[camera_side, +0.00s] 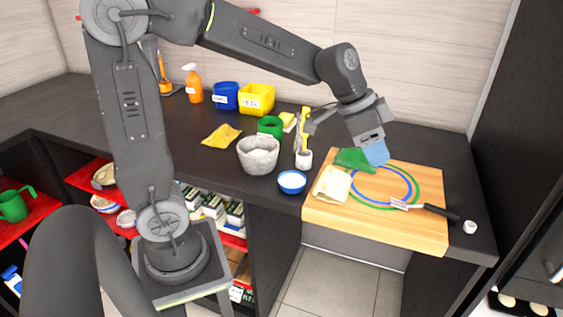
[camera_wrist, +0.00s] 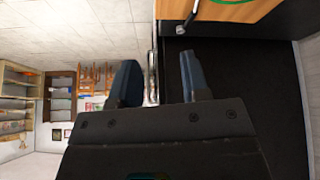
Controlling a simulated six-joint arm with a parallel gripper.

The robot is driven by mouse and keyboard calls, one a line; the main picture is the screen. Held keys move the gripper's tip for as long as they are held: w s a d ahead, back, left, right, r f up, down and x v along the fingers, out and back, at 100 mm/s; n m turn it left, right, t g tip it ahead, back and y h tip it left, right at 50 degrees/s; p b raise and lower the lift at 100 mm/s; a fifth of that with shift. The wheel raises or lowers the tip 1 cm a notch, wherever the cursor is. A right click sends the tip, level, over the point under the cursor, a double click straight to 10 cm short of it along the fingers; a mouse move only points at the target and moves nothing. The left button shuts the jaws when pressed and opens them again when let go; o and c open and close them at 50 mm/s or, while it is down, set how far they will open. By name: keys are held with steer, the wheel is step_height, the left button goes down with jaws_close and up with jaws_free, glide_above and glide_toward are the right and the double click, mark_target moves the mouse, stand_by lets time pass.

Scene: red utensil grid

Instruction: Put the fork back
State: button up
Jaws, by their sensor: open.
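A fork with a pale head and black handle (camera_side: 438,212) lies on the right front part of the wooden cutting board (camera_side: 330,222). Its handle reaches past the board's right edge. My gripper (camera_side: 375,153) is above the back of the board, up and left of the fork and apart from it. In the wrist view my gripper (camera_wrist: 160,78) shows two blue fingers spread apart with nothing between them. The top of that view shows the board's edge and a dark handle-like piece, only partly visible.
A folded cream cloth (camera_side: 332,185), a green cloth (camera_side: 354,160) and blue and green rings lie on the board. A small white object (camera_side: 470,227) stands right of it. A blue bowl (camera_side: 291,182), a grey pot (camera_side: 258,155) and a utensil holder (camera_side: 303,159) stand left.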

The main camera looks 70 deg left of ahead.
steer(key=s+a+n+y, duration=0.1)
steer(key=s+n, duration=0.2)
steer(key=s, duration=0.6)
steer(key=s+a+n+y, duration=0.1)
steer(key=s+n+y, duration=0.1)
steer(key=s, duration=0.8)
steer(key=shift+a+n+t+y, duration=0.3)
steer(key=shift+n+t, duration=0.1)
steer(key=shift+n, duration=0.2)
steer(key=shift+o, duration=0.5)
steer(key=shift+w+d, duration=0.1)
